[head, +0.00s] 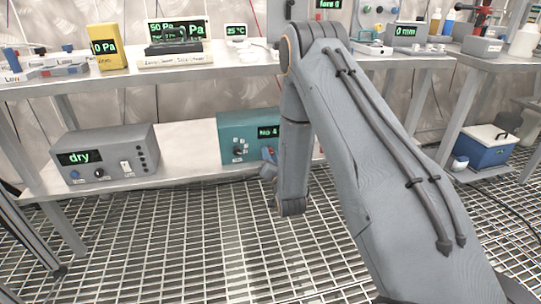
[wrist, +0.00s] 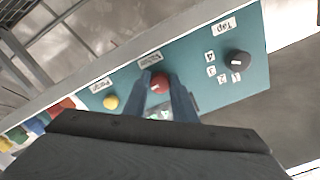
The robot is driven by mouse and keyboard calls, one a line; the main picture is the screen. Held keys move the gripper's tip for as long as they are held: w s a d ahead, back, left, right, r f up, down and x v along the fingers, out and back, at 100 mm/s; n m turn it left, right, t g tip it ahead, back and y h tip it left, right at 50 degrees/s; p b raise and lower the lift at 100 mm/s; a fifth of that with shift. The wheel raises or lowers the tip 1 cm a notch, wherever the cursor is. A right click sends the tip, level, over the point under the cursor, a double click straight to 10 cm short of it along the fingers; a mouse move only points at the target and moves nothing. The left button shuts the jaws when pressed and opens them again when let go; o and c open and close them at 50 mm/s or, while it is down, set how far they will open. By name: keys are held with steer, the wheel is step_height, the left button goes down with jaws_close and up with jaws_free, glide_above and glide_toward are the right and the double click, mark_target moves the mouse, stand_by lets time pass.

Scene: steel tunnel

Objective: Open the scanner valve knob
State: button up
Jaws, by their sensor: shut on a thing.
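The scanner is a teal box (head: 232,128) on the lower shelf in the head view, with a green display reading "No 4". In the wrist view its teal front panel (wrist: 205,85) appears upside down. A round red knob (wrist: 159,85) sits in the middle of the panel beside a small white label that I cannot read clearly. My gripper (wrist: 160,78) has its two blue-grey fingers on either side of the red knob, shut on it. The knob's lower part is hidden between the fingers. In the head view my arm hides part of the box's right side.
A black knob (wrist: 237,62) labelled "Tap", with numbers beside it, and a yellow button (wrist: 110,102) flank the red knob. A grey box (head: 105,152) reading "dry" stands left on the shelf. The upper bench (head: 110,79) overhangs. Grating floor in front is clear.

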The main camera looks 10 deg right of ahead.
steer(key=shift+s+f, duration=0.1)
steer(key=o, duration=1)
steer(key=shift+o, duration=0.2)
steer(key=s+p, duration=0.2)
steer(key=s, duration=0.5)
steer(key=shift+s, duration=0.35)
steer(key=shift+a, duration=0.15)
